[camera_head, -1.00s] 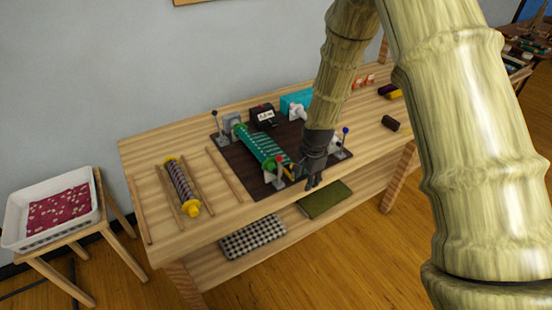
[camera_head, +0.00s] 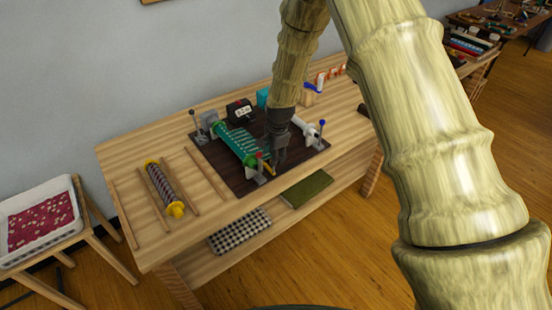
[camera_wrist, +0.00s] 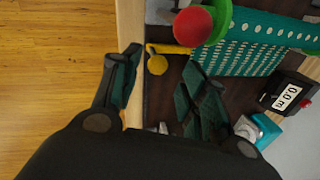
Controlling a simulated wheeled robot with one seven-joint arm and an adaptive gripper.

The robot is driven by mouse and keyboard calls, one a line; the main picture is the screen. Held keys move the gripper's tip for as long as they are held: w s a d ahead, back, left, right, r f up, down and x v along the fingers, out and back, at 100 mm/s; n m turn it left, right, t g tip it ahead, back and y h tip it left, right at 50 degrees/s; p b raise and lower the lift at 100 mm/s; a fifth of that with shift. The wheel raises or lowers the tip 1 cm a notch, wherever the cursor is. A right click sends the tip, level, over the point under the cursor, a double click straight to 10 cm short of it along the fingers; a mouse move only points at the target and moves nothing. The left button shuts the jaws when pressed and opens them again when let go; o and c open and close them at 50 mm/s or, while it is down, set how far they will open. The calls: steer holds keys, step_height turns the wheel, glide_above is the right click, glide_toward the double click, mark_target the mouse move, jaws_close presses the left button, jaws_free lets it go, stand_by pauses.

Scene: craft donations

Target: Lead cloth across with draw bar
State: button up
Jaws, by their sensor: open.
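The teal cloth with white marks (camera_head: 234,139) is wound on a green-ended roll on a dark board. In the wrist view the cloth (camera_wrist: 255,45) hangs from the roll at upper right. A yellow bar with a rounded end (camera_wrist: 157,64), which looks like the draw bar, sticks out beside the cloth's near end; it shows small in the head view (camera_head: 267,170). My gripper (camera_head: 279,160) is over the board's front right part. In the wrist view its fingers (camera_wrist: 162,85) are spread, with the yellow end between or just beyond them; I cannot tell its depth.
A red ball knob (camera_wrist: 193,26) stands close to the fingers. A black meter (camera_head: 240,111) reading 0.0 m and a blue-knobbed post (camera_head: 321,128) are near. A striped roll (camera_head: 164,188) and wooden sticks lie left on the table. Folded cloths lie on the shelf below.

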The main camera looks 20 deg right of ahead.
steer(key=shift+w+f+p, duration=0.25)
steer(key=shift+f+p, duration=0.1)
steer(key=shift+f, duration=0.8)
steer(key=shift+w+f+p, duration=0.2)
steer(key=shift+f+p, duration=0.15)
steer(key=shift+f, duration=0.75)
steer(key=shift+c, duration=0.4)
